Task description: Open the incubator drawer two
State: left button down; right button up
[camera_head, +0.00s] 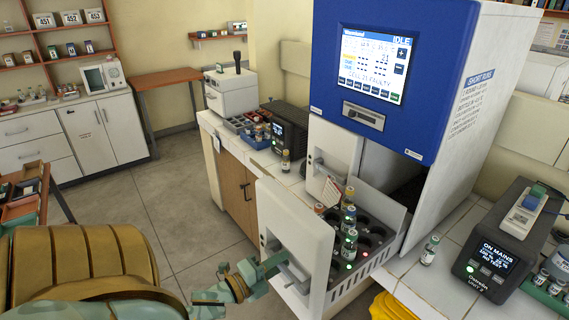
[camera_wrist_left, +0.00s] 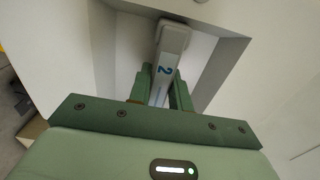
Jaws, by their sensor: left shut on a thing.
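The incubator (camera_head: 460,90) is a tall white cabinet with a blue top panel. One of its drawers (camera_head: 292,222) stands far out of the cabinet, showing a tray with round holes and several small bottles (camera_head: 349,220). My left gripper (camera_head: 275,266) is at the outer face of this drawer, low down. It is shut on the drawer handle (camera_head: 292,279). In the left wrist view, the green fingers (camera_wrist_left: 162,88) close on both sides of the handle (camera_wrist_left: 172,42), which bears a blue 2. My right gripper is not in view.
Another drawer front (camera_head: 334,149) sits flush in the cabinet beside the open one. A bottle (camera_head: 430,250) and a dark display unit (camera_head: 497,245) stand on the right counter. A yellow object (camera_head: 392,306) lies below.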

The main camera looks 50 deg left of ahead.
pick_arm(q)
jog(key=shift+s+f, duration=0.1)
jog(key=c, duration=1.3)
grip_release()
jog(key=s, duration=0.5)
jog(key=s+b, duration=0.1)
jog(key=s, duration=0.5)
jog(key=s+a+b, duration=0.1)
jog(key=s, duration=0.4)
jog(key=shift+s+a, duration=0.1)
jog(key=shift+s, duration=0.05)
